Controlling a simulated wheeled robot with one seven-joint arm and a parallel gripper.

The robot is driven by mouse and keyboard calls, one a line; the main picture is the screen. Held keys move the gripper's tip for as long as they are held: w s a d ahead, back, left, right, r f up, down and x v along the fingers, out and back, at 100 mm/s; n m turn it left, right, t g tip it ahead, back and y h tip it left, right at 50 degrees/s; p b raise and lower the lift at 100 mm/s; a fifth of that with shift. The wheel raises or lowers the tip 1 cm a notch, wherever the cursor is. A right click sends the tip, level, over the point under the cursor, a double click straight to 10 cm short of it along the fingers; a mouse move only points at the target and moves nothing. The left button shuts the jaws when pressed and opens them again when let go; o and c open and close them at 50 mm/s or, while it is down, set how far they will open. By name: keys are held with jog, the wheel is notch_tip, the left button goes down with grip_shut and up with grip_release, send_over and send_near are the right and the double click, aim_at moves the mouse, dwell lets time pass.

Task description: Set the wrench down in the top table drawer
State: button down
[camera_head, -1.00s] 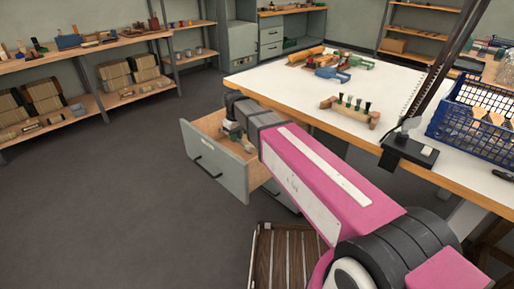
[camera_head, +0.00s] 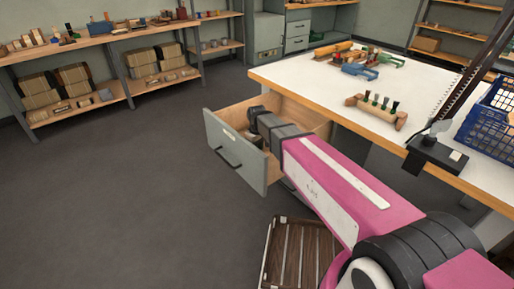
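The top table drawer (camera_head: 233,156) is pulled open at the left end of the white-topped table. It has a grey front with a dark handle and a light wood inside. My pink arm reaches over its right side, and the dark wrist is above the drawer. My gripper (camera_head: 250,138) points down inside the drawer, mostly hidden by the drawer front and my wrist. Its fingertips do not show clearly, so I cannot tell whether it is open or shut. I cannot make out the wrench in this view.
The white-topped table (camera_head: 310,83) holds a wooden block with upright tools (camera_head: 377,107), blue and green clamps and a blue crate (camera_head: 488,128). A black lamp base (camera_head: 436,155) sits at its front edge. A slatted wooden thing (camera_head: 293,252) stands below. Floor to the left is clear.

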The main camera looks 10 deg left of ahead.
jog(key=c, duration=1)
grip_release()
jog(key=shift+f, duration=0.1)
notch_tip(320, 180, up, 12)
jog(key=shift+r, duration=0.15)
